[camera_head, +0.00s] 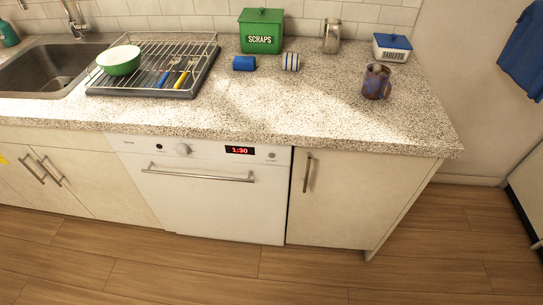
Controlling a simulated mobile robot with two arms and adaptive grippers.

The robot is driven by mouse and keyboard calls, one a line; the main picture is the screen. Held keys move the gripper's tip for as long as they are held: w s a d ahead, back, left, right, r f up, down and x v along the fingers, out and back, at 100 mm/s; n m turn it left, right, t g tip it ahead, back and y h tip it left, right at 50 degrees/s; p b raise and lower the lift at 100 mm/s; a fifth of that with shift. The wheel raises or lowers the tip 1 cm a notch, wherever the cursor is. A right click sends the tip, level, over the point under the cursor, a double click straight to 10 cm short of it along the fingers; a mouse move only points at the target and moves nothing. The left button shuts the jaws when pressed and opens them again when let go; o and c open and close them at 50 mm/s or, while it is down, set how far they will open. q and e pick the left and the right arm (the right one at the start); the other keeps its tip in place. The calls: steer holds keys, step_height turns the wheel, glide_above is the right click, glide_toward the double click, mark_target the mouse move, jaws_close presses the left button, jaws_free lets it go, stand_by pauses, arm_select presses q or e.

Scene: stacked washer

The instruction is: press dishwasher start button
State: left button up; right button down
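The white dishwasher (215,205) is built in under the granite counter, with its door shut. Its front panel has a horizontal handle (198,176), a round silver knob (183,149) and a display (240,150) reading 1:30 in red. A small round button (272,155) sits to the right of the display. A small dark round spot (159,147) lies left of the knob. I cannot read which control is the start button. Neither of my grippers is in this view.
The granite counter (300,115) overhangs the dishwasher panel. On it are a dish rack (205,80), a green scraps box (261,31), a tablets box (392,47) and mugs. A cabinet (345,200) stands to the right. The wooden floor (210,265) in front is clear.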

arm_select(q)
jaws_close()
stand_by(1.2)
